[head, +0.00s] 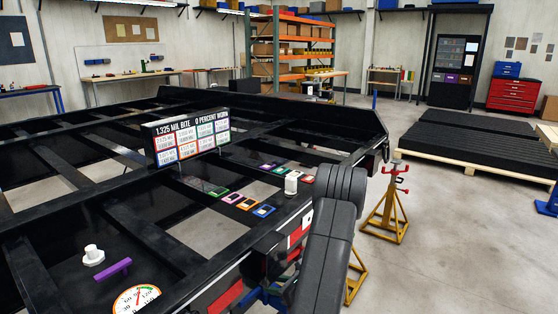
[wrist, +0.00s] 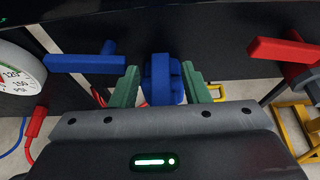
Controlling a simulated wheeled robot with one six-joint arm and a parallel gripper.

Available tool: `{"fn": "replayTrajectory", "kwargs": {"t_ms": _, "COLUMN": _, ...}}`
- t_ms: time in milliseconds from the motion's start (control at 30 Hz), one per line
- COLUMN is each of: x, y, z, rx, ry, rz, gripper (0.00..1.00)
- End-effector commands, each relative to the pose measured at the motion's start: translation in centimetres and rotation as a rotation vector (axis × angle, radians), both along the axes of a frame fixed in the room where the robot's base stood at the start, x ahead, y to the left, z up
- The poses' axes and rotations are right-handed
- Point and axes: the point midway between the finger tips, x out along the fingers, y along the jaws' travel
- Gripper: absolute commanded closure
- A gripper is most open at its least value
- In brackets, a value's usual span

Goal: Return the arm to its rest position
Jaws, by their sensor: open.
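In the wrist view my gripper (wrist: 160,70) is open, its two green fingers apart. A round blue fitting (wrist: 160,88) shows between the fingers; I cannot tell whether they touch it. A blue handle (wrist: 84,63) is to the left of the fingers and a red handle (wrist: 285,52) to the right. In the head view my dark arm (head: 330,225) reaches down at the near edge of the black trailer frame (head: 140,235), and it hides my gripper.
A white gauge (wrist: 18,72) stands left of the fingers; it also shows in the head view (head: 137,300). A sign board (head: 188,137), several coloured cards (head: 248,204) and a white cylinder (head: 291,183) sit on the frame. A yellow jack stand (head: 388,213) is right of my arm.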

Motion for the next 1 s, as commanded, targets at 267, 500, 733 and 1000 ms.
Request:
{"fn": "replayTrajectory", "kwargs": {"t_ms": 267, "x": 0.00, "y": -0.14, "z": 0.05, "rx": 0.001, "ry": 0.003, "rz": -0.174, "gripper": 0.58}}
{"fn": "replayTrajectory", "kwargs": {"t_ms": 500, "x": 0.06, "y": -0.23, "z": 0.04, "rx": 0.000, "ry": 0.002, "rz": -0.289, "gripper": 0.58}}
{"fn": "replayTrajectory", "kwargs": {"t_ms": 733, "x": 0.10, "y": -0.25, "z": 0.04, "rx": 0.000, "ry": 0.001, "rz": -0.340, "gripper": 0.58}}
{"fn": "replayTrajectory", "kwargs": {"t_ms": 1000, "x": 0.16, "y": -0.28, "z": 0.05, "rx": 0.000, "ry": 0.000, "rz": -0.348, "gripper": 0.58}}
